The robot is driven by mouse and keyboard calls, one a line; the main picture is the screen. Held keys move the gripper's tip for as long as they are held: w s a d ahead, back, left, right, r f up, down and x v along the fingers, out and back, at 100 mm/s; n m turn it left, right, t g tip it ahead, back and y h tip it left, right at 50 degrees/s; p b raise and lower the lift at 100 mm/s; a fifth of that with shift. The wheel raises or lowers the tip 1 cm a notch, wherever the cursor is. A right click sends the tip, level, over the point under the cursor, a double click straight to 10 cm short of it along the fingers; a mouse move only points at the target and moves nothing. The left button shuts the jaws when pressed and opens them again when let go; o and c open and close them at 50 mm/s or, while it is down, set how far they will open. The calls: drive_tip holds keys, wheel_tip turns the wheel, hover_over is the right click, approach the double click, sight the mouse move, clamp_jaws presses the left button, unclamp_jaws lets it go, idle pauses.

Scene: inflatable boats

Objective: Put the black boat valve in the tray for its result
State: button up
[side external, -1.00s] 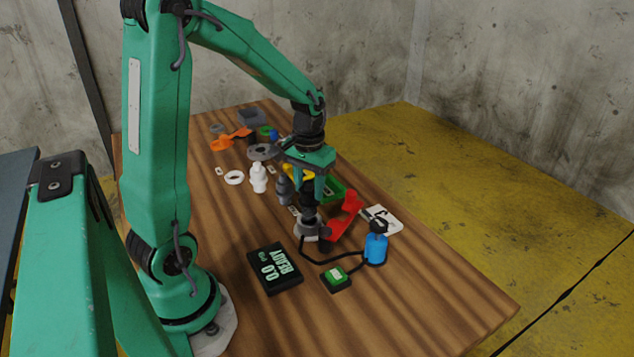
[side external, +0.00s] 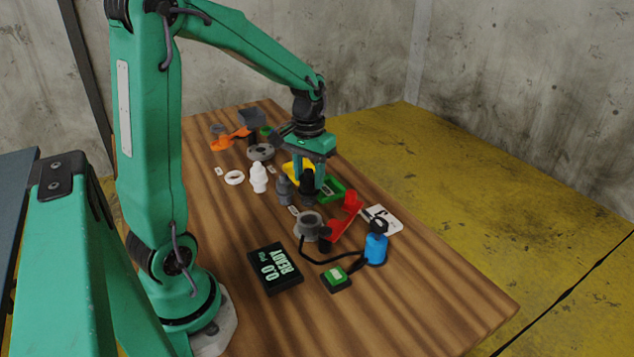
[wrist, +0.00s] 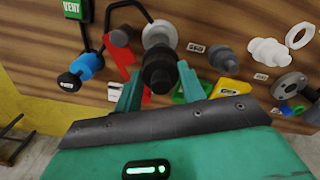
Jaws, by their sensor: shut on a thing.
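My gripper (side external: 308,176) is shut on the black boat valve (side external: 307,187), which hangs upright between the fingers. In the wrist view the valve (wrist: 157,72) sits between the two green fingertips. The grey round test seat (side external: 308,224) stands empty, nearer the camera than the valve. The green tray (side external: 340,187) is just right of the valve, partly behind it and the fingers. The yellow tray (side external: 293,168) is behind to the left, partly hidden by my gripper. The red tray (side external: 337,232) lies right of the seat. The valve's height above the table is hard to tell.
The display (side external: 275,268) reads 0.0 READY. A blue bottle pump (side external: 376,249) and a green-topped vent box (side external: 336,278) have black hoses. A dark grey valve (side external: 284,188) and white valve (side external: 258,178) stand close left. The near right table is clear.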

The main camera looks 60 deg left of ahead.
wheel_tip(320, 180, up, 3)
drive_tip(key=shift+r, duration=0.15)
drive_tip(key=shift+w+a+r, duration=0.2)
drive_tip(key=w+a, duration=0.5)
drive_tip(key=a, duration=0.7)
drive_tip(key=w+a, duration=0.5)
drive_tip(key=a, duration=0.6)
drive_tip(key=shift+s+f, duration=0.15)
drive_tip(key=shift+f, duration=2.7)
drive_tip(key=shift+f, duration=0.2)
drive_tip(key=shift+f, duration=2.05)
drive_tip(key=shift+f, duration=1)
